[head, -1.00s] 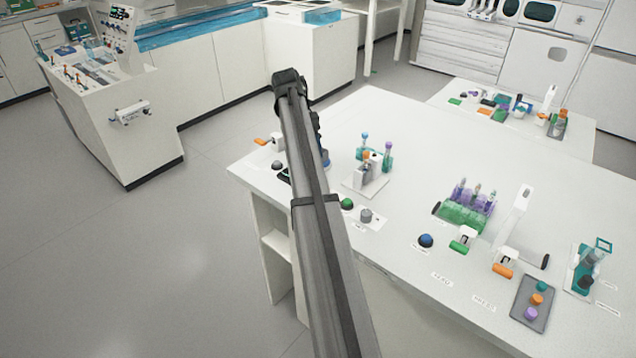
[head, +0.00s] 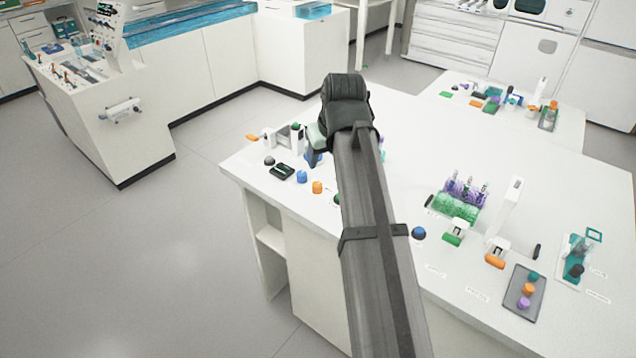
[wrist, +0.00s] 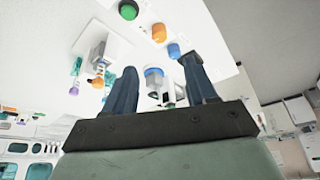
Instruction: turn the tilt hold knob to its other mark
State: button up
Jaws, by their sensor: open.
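Several small knobs stand along the near-left edge of the white bench. The labels are too small to read, so I cannot tell which is the tilt hold knob. In the head view they include a black knob (head: 268,160), a blue knob (head: 302,176) and an orange knob (head: 317,187). The wrist view shows a green knob (wrist: 128,10), an orange knob (wrist: 158,32) and a blue knob (wrist: 174,51). My gripper (wrist: 160,64) is open, with a blue-topped part (wrist: 153,77) showing between its fingers. No contact is visible. My arm hides much of this area in the head view.
A white stand with tubes (wrist: 100,55) is beside the left finger in the wrist view. A tube rack (head: 458,205), a dark blue knob (head: 418,233) and a grey tray (head: 517,306) are farther right on the bench. The floor left of the bench is clear.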

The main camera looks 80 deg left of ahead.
aim_at(317, 184)
jog(key=x, duration=1.3)
jog(key=shift+a+f, duration=0.25)
jog(key=shift+f, duration=0.05)
